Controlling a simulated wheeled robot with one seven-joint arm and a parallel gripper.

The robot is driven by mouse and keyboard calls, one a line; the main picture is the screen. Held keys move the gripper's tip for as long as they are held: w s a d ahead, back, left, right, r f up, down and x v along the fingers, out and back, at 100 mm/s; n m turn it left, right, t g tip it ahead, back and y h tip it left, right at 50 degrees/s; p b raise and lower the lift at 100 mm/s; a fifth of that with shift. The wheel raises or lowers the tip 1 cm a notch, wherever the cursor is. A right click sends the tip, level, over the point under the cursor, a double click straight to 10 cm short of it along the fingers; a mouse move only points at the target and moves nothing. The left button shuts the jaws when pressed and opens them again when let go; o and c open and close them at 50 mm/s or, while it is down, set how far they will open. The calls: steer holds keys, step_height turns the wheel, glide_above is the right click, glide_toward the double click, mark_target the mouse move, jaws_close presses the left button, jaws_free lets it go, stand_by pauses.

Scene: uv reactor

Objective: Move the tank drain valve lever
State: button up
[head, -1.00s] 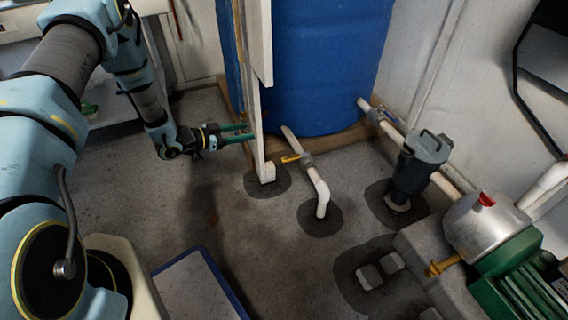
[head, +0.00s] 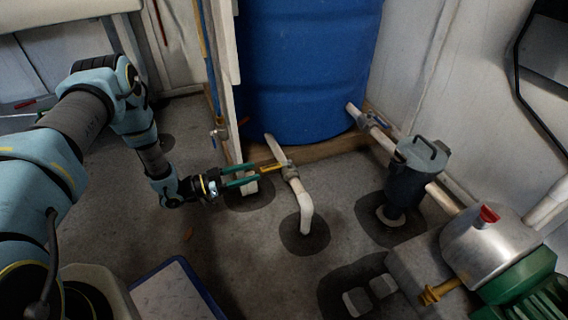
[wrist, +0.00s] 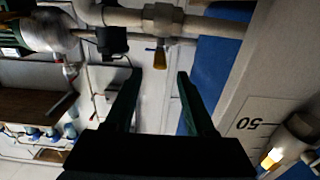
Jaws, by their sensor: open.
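The tank drain valve lever (head: 272,167) is a small yellow handle on the white pipe low at the front of the blue tank (head: 305,75). My gripper (head: 256,173) has dark green fingers, spread apart with nothing between them. It is just left of the lever, its fingertips pointing at it, close to the floor. In the wrist view a yellow lever on a pipe valve (wrist: 160,58) shows ahead, in line with the gap between the fingertips (wrist: 160,75). It seems to be the drain lever. Contact with it is not visible.
A pale upright panel (head: 226,80) stands just behind the gripper. A dark canister (head: 415,170) and a pump with green motor (head: 520,290) stand at right. A blue-edged board (head: 175,290) lies in front. Another valve (head: 218,132) is left of the panel.

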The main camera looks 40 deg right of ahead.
mark_target(280, 164)
steer(key=b+x, duration=0.3)
steer(key=x, duration=0.7)
steer(key=shift+s+d, duration=0.1)
steer(key=shift+d, duration=0.1)
jaws_close()
stand_by(1.1)
